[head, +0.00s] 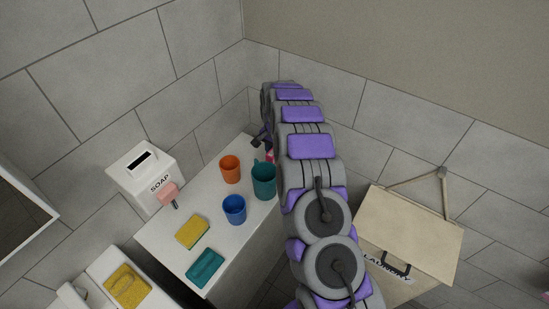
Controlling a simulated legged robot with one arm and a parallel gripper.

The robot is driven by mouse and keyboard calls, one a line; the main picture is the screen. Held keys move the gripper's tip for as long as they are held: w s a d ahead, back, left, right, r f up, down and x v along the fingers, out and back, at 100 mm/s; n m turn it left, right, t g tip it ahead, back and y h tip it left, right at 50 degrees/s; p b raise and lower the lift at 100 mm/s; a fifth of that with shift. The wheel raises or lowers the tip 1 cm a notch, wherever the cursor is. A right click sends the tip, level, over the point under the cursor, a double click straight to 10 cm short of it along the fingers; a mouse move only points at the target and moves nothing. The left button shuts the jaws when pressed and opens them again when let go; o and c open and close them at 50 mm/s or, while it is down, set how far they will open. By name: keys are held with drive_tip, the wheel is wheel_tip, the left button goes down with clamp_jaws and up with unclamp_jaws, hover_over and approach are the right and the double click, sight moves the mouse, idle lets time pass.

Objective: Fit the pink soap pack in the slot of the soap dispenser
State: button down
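My gripper (260,141) is a dark shape next to that patch, mostly behind my arm. Its fingers and any hold are not clear.
On the counter (210,205) are an orange cup (230,169), a teal pitcher (263,181), a blue cup (234,210), a yellow sponge (193,232) and a teal sponge (205,268). A laundry box (425,235) stands right. Another yellow sponge (127,286) lies lower left.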

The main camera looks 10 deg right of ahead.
drive_tip(key=shift+r, duration=0.45)
drive_tip(key=shift+r+p, duration=1)
drive_tip(key=shift+r, duration=0.8)
drive_tip(key=s+a+r+p, duration=0.4)
drive_tip(key=s+a+r, duration=0.2)
drive_tip(key=a+r, duration=0.5)
drive_tip(key=s+a+r+p, duration=0.3)
drive_tip(key=s+a+r, duration=0.2)
drive_tip(key=a+r, duration=0.7)
drive_tip(key=s+a+r+p, duration=0.4)
drive_tip(key=s+a+r, duration=0.2)
drive_tip(key=a+r, duration=0.5)
drive_tip(key=a, duration=0.3)
drive_tip(key=shift+s+a+r+p, duration=0.3)
drive_tip(key=shift+s+r+p, duration=0.05)
